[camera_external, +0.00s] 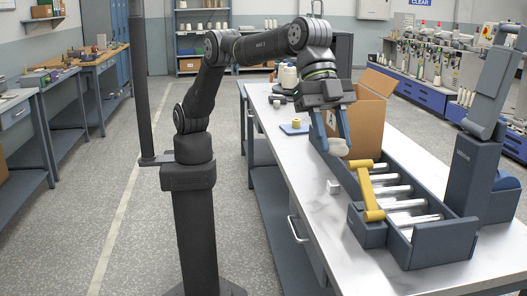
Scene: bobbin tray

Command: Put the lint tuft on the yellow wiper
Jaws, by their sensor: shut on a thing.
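My gripper (335,143) points down over the table, its blue fingers closed on a pale, rounded lump, which looks like the lint tuft (338,149). It holds the tuft above the tabletop, at the far left end of the dark roller tray. The yellow wiper (367,190) is a yellow bar with thicker ends, at the left side of the tray. The tuft is apart from the wiper, above and to the left of it in the picture. The fingers hide part of the tuft.
The dark tray (440,243) holds several silver rollers. A small white block (333,187) lies left of the wiper. An open cardboard box (365,112) stands behind my gripper. A yellow spool (296,123) sits on a blue pad. The front left tabletop is clear.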

